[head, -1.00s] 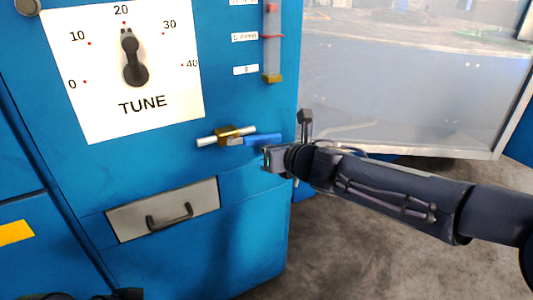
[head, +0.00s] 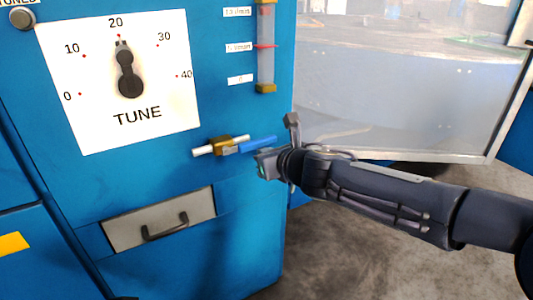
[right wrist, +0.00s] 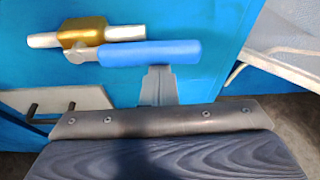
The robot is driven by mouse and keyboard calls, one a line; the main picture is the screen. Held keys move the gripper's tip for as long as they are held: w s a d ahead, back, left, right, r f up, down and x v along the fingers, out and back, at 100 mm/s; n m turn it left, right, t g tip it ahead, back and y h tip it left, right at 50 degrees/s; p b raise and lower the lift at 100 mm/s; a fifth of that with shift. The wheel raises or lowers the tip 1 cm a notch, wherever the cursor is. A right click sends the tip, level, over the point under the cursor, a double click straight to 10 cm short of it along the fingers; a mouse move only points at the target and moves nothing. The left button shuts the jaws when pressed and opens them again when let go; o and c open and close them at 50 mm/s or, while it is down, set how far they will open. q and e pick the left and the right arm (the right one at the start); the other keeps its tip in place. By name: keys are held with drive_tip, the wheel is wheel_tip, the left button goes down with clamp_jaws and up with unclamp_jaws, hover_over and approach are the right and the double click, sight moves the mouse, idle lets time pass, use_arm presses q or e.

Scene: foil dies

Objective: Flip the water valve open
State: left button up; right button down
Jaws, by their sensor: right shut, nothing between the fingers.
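The water valve (head: 222,144) is a brass body on a white pipe on the front of the blue machine. Its blue handle (head: 259,144) points right, roughly along the pipe, tilted slightly up at its outer end in the head view. In the right wrist view the brass body (right wrist: 82,31) is at the upper left and the blue handle (right wrist: 150,53) lies just beyond my fingers. My right gripper (head: 262,163) is shut and empty, just below the handle's outer end. In the wrist view its fingertips (right wrist: 158,72) reach the handle's lower edge; I cannot tell whether they touch. My left gripper does not show clearly.
A TUNE dial (head: 130,75) sits above the valve, with a sight tube (head: 265,48) to its right. A drawer (head: 160,219) with a dark handle is below. A pale panel (head: 410,90) stands at the right; the floor between is clear.

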wheel_tip(320, 180, down, 5)
drive_tip(key=b, duration=0.5)
drive_tip(key=r+p+v, duration=0.1)
drive_tip(key=p+v, duration=0.2)
drive_tip(key=v, duration=0.7)
drive_tip(key=shift+w, duration=0.1)
